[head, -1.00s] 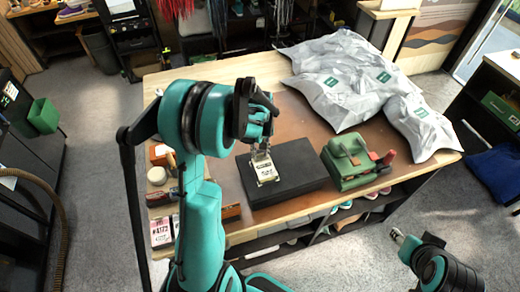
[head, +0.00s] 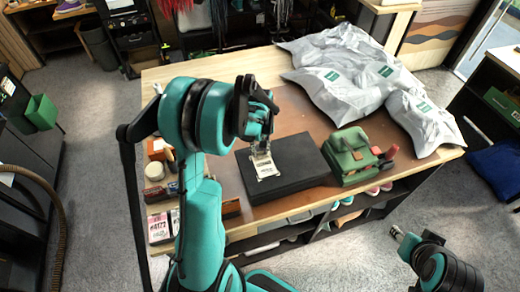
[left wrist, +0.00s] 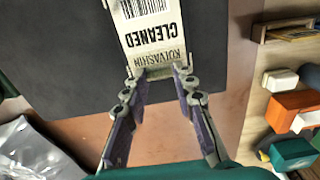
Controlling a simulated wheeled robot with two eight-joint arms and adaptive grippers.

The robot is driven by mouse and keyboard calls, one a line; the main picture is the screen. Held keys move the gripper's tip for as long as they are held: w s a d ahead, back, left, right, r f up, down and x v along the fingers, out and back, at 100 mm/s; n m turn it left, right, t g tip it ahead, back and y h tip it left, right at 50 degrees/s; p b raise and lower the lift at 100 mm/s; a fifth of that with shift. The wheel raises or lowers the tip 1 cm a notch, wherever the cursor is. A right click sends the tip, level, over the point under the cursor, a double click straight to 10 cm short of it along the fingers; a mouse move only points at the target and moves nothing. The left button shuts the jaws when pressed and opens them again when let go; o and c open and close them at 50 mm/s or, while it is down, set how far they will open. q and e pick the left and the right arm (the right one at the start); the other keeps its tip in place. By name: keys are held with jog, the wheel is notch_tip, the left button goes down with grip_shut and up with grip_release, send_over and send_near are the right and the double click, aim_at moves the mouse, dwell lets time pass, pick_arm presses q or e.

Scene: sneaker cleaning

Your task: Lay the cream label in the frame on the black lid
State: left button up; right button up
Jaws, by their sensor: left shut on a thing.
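The cream label (head: 265,168) has black print, with a barcode and the word CLEANED in the left wrist view (left wrist: 152,35). My left gripper (head: 263,148) is shut on one end of it, with the fingertips (left wrist: 158,80) at its edge. The label is over the left part of the black lid (head: 305,168), whose dark surface also fills the upper left wrist view (left wrist: 75,45). I cannot tell if the label touches the lid. No frame on the lid can be made out. My right gripper (head: 397,234) is at the lower right, away from the table; its fingers are unclear.
A green bag (head: 348,155) stands just right of the lid. Grey-white parcels (head: 345,75) cover the back right of the table. Small boxes and brushes (head: 160,190) line the left edge. Brown table top (head: 290,112) is clear behind the lid.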

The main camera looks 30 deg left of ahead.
pick_arm(q)
jog(key=shift+f+b, duration=0.1)
jog(key=shift+b, duration=0.2)
dwell(0.4)
jog(key=o, duration=0.8)
jog(key=shift+c, duration=0.2)
notch_tip(320, 180, up, 12)
